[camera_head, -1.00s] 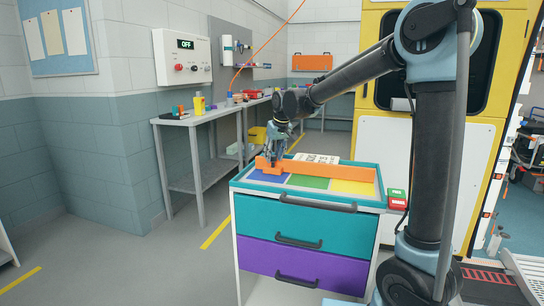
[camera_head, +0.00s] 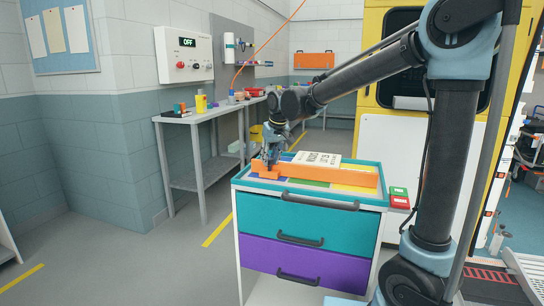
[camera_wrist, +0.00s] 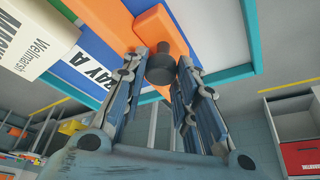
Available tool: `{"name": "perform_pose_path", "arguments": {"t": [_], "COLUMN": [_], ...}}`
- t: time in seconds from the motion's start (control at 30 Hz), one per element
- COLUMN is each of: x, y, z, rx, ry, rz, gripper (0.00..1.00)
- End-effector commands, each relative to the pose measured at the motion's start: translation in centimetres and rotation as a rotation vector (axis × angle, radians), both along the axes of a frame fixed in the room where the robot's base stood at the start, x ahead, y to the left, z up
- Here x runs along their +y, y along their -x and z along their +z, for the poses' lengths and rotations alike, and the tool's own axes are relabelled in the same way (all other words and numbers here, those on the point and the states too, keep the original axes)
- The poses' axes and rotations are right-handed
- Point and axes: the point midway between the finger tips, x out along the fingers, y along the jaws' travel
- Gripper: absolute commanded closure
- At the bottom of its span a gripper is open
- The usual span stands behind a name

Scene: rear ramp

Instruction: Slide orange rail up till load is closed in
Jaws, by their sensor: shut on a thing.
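The orange rail (camera_head: 325,175) lies across the tray top (camera_head: 372,202) of the teal and purple drawer cart. My gripper (camera_head: 270,165) is at its left end, shut on the rail; the wrist view shows the fingers (camera_wrist: 162,62) on either side of its end, with a dark round piece between them. The load, a white box with black lettering (camera_head: 318,160), lies behind the rail, apart from the gripper. It also shows at the upper left of the wrist view (camera_wrist: 35,35). Whether rail and box touch is unclear.
Blue, green and yellow fields (camera_head: 355,167) show on the tray floor. Red and green small boxes (camera_head: 399,197) sit at the cart's right side. A workbench (camera_head: 190,118) with small items stands behind left. The floor at left is clear.

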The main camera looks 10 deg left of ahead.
Motion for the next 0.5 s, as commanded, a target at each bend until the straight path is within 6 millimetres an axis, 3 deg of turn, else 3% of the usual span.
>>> {"name": "perform_pose_path", "arguments": {"t": [0.33, 0.37, 0.5], "x": [-0.10, -0.10, -0.05], "y": [0.41, 0.40, 0.40], "z": [-0.03, -0.02, -0.01], "rx": [0.001, 0.001, 0.001], "ry": [0.003, 0.003, 0.002], "rz": [-0.001, -0.001, 0.000], "gripper": [1.00, 0.66, 0.65]}}
